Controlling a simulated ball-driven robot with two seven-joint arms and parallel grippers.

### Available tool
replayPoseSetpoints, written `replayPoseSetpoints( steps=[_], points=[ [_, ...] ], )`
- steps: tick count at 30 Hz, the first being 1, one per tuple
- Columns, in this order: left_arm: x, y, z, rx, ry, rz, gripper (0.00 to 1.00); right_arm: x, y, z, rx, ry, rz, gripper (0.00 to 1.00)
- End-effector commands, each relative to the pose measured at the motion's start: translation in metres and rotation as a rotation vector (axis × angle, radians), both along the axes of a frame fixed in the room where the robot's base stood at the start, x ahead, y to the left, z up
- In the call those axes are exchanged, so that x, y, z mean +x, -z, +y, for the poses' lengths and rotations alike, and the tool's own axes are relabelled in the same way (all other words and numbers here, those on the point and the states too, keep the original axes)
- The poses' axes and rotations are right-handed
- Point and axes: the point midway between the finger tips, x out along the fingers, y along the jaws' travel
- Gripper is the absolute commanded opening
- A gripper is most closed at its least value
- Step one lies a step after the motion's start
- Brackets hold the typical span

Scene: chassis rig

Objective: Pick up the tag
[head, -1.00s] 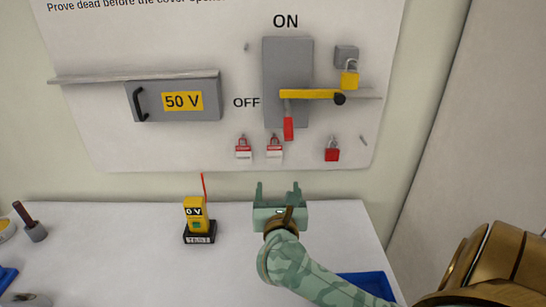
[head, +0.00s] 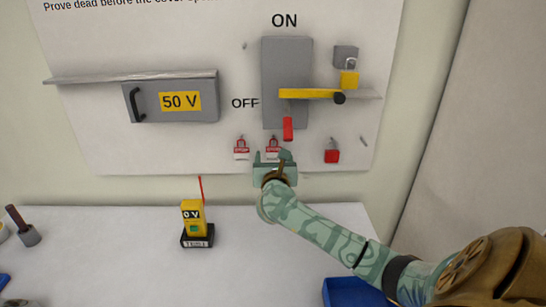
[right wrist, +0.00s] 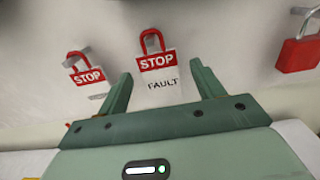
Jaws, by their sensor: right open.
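Two red-and-white STOP tags hang on the white panel, a left tag (head: 241,148) and a right tag (head: 273,143). In the right wrist view the right tag (right wrist: 157,64) reads STOP and FAULT, and the left tag (right wrist: 85,75) reads STOP. My right gripper (head: 273,155) is open in front of the right tag, just below it. In the right wrist view its fingers (right wrist: 160,72) stand either side of the right tag's lower part. I cannot tell whether they touch it. My left gripper is not in view.
A red padlock (head: 332,152) hangs right of the tags. A yellow tester (head: 194,218) stands on the white table (head: 110,260), with a blue tray (head: 352,292) at front right.

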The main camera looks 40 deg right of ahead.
Motion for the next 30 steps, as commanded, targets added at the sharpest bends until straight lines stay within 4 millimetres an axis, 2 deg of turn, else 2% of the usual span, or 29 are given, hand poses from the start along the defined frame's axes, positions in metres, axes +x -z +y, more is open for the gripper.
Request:
replayPoseSetpoints(
  steps=[5,6,11,20,24,30],
  points=[
    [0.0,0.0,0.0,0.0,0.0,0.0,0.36,0.001,0.0,0.0,0.0,-0.001,0.0,0.67],
    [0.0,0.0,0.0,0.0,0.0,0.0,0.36,0.001,0.0,0.0,0.0,-0.001,0.0,0.65],
    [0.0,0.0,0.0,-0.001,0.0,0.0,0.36,0.0,0.0,0.0,0.0,0.0,0.0,0.2],
    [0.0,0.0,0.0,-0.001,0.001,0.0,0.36,0.0,-0.001,0.0,0.0,0.0,0.0,0.2],
    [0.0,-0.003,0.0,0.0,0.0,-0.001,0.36,0.0,-0.008,0.0,0.002,-0.001,-0.001,0.2],
    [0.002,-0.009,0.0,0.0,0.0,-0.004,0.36,-0.025,-0.007,0.021,0.002,-0.002,0.001,0.2]
  ],
)
